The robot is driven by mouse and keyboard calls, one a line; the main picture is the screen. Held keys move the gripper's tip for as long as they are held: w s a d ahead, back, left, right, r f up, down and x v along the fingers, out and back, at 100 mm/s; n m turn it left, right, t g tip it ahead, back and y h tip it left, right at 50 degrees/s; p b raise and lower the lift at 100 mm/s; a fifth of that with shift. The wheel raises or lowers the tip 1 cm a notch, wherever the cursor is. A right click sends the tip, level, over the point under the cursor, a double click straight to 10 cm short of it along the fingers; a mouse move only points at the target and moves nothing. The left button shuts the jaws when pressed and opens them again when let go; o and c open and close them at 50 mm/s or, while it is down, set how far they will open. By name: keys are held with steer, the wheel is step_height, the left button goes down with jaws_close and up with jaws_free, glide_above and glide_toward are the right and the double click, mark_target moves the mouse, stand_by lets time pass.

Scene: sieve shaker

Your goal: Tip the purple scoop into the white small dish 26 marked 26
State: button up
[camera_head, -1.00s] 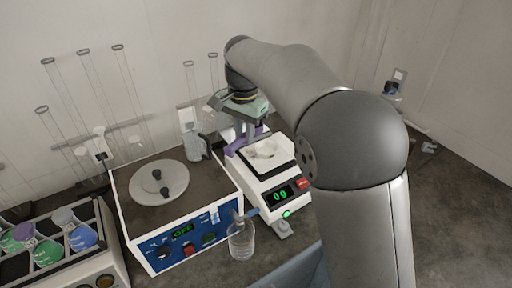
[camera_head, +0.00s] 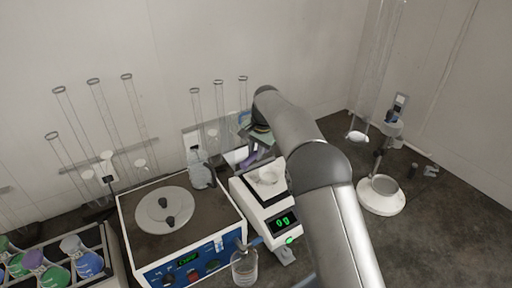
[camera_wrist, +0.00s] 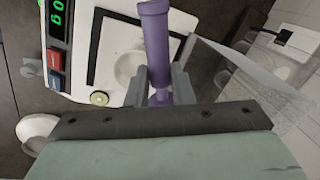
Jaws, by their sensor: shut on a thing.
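The purple scoop (camera_wrist: 155,35) is held in my gripper (camera_wrist: 160,88), whose jaws are shut on its handle in the wrist view. In the head view the scoop (camera_head: 250,159) shows as a small purple piece below my wrist. The scoop's bowl and any contents cannot be made out. A white small dish (camera_head: 268,177) sits on the balance pan; it also shows beside the scoop in the wrist view (camera_wrist: 127,68). No number can be read on it. My gripper is above the back of the balance, behind the dish.
The white balance (camera_head: 258,208) has a green display reading 0 g. A blue-fronted sieve shaker (camera_head: 135,225) stands left of it, with a clear beaker (camera_head: 244,268) in front. A rack of flasks (camera_head: 60,250) is at far left. A white stand (camera_head: 382,197) is at right.

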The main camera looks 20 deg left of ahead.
steer(key=shift+d+f+y, duration=0.25)
steer(key=shift+f+y, duration=0.25)
steer(key=shift+f+t+y, duration=0.1)
steer(key=shift+t+y, duration=0.2)
steer(key=shift+y, duration=0.1)
steer(key=y+b, duration=0.2)
steer(key=y, duration=0.1)
steer(key=t+y+b, duration=0.1)
steer(key=b, duration=0.1)
steer(key=shift+s+d+f, duration=0.1)
steer(key=shift+f, duration=0.15)
steer(key=y+b, duration=0.2)
steer(key=b, duration=0.6)
steer(key=y+b, duration=0.2)
steer(key=b, duration=0.6)
steer(key=shift+d+f+t, duration=0.15)
steer(key=shift+d+t, duration=0.25)
steer(key=y+b, duration=0.1)
steer(key=b, duration=0.5)
steer(key=y+b, duration=0.2)
steer(key=b, duration=0.4)
steer(key=shift+s+d+f+t, duration=0.1)
steer(key=shift+d+f+t, duration=0.1)
steer(key=shift+f+t, duration=0.1)
